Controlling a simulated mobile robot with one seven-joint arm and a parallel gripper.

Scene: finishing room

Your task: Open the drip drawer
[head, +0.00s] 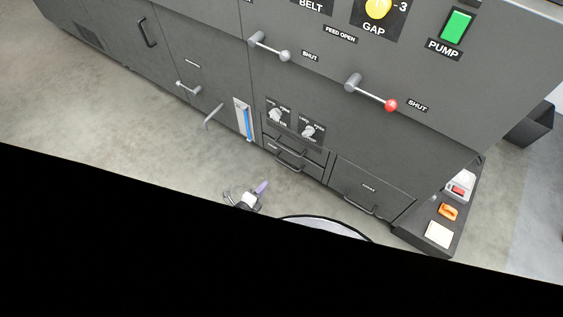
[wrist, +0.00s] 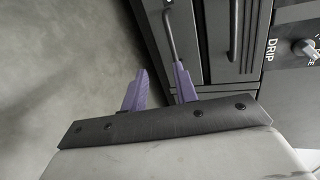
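The grey machine front has two small drawers stacked below two knobs in the head view. The upper drawer's bar handle (head: 291,153) and the lower drawer's bar handle (head: 289,167) both show; both fronts look shut. I cannot read which is the drip drawer, but a DRIP label (wrist: 271,50) stands beside a knob in the wrist view. My gripper (head: 262,186) has purple fingers and is in front of and left of these drawers. In the wrist view my gripper (wrist: 160,78) is open and empty. A bar handle (wrist: 169,35) ends close to its right fingertip; contact cannot be told.
A wider drawer (head: 370,188) is to the right. A dark tray (head: 423,232) with small items sticks out at the machine's right end. Levers, including a red-knobbed one (head: 391,105), project above. A blue gauge (head: 245,122) is at left. The concrete floor (head: 130,115) is clear.

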